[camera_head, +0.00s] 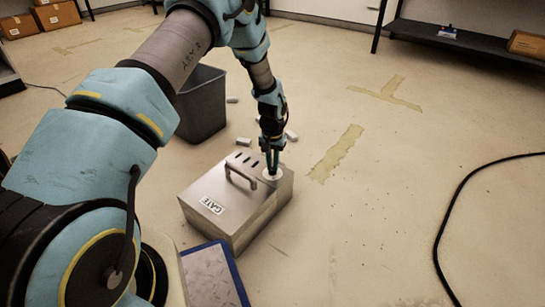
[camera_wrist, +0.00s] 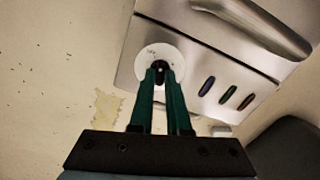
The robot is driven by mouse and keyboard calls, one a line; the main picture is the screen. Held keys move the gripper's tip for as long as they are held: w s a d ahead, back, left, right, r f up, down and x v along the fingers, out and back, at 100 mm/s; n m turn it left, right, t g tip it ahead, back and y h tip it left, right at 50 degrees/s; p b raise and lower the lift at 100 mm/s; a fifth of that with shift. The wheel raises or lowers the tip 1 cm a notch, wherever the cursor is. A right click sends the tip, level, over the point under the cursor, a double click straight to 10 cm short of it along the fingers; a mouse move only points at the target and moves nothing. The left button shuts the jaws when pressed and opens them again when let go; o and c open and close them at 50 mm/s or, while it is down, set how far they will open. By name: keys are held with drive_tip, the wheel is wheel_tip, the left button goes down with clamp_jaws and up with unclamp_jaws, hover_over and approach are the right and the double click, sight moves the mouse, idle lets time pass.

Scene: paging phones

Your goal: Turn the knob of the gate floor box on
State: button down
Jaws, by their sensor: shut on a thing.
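The gate floor box (camera_head: 225,218) is a metal box on the floor with a "GATE" label, a handle (camera_head: 240,172) and several dark slots on top. It also shows in the wrist view (camera_wrist: 205,50). The knob sits on a round white plate (camera_head: 272,175) at the box's far right corner; the plate also shows in the wrist view (camera_wrist: 147,56). My gripper (camera_head: 272,166) points down over the plate. In the wrist view its green fingers (camera_wrist: 160,72) are close together on the small dark knob (camera_wrist: 160,66), which they mostly hide.
A dark grey bin (camera_head: 203,105) stands behind the box, with small pale pieces on the floor near it. A blue-edged board (camera_head: 213,275) lies in front of the box. A black cable (camera_head: 447,222) curves across the floor at right. The floor right of the box is mostly clear.

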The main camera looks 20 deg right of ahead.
sight(272, 168)
drive_tip(key=m+p, duration=0.4)
drive_tip(key=m, duration=0.2)
drive_tip(key=shift+r+p, duration=0.15)
drive_tip(key=shift+p, duration=0.2)
drive_tip(key=m+p, duration=0.2)
drive_tip(key=m, duration=0.4)
drive_tip(key=shift+f+m, duration=0.2)
drive_tip(key=shift+m, duration=0.1)
drive_tip(key=c, duration=0.9)
unclamp_jaws()
wheel_tip(272, 168, up, 11)
drive_tip(key=p, duration=0.3)
drive_tip(key=shift+p, duration=0.3)
